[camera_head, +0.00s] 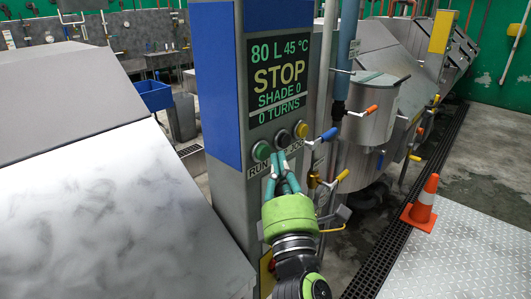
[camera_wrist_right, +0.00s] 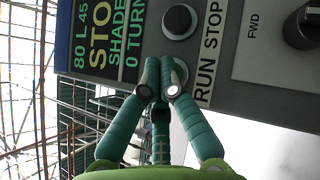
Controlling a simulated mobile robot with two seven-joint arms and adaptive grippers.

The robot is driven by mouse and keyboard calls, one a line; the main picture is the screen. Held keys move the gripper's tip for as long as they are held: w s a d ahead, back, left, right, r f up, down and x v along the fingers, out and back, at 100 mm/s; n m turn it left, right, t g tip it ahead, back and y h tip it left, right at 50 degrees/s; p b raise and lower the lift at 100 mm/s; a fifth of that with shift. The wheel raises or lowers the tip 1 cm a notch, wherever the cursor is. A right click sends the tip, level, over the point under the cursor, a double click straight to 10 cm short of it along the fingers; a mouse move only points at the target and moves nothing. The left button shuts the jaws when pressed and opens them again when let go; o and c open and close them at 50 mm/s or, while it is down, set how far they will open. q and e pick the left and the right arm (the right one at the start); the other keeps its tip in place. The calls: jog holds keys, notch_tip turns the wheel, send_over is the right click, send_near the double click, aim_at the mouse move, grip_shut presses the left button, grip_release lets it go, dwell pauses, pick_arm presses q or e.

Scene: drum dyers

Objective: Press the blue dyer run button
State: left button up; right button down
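The blue dyer's control column (camera_head: 216,85) stands in the middle of the head view. Its display (camera_head: 280,75) reads 80 L 45 °C, STOP, SHADE 0, 0 TURNS. Below it, the green run button (camera_head: 261,151) sits at the left of the row, above the RUN label. My right gripper (camera_head: 281,156) is shut and empty, its teal fingertips just right of the green button and below the black one. In the right wrist view, the fingertips (camera_wrist_right: 161,62) cover most of the run button; only part of its rim shows. I cannot tell whether they touch. My left gripper is out of view.
A large metal housing (camera_head: 100,180) fills the left. Colored valve handles (camera_head: 327,136) stand right of the column. An orange cone (camera_head: 424,200) stands on the floor.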

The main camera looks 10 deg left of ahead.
jog(key=shift+w+a, duration=0.1)
jog(key=shift+a, duration=0.05)
dwell(0.4)
jog(key=shift+w+a, duration=0.2)
jog(key=shift+a, duration=0.05)
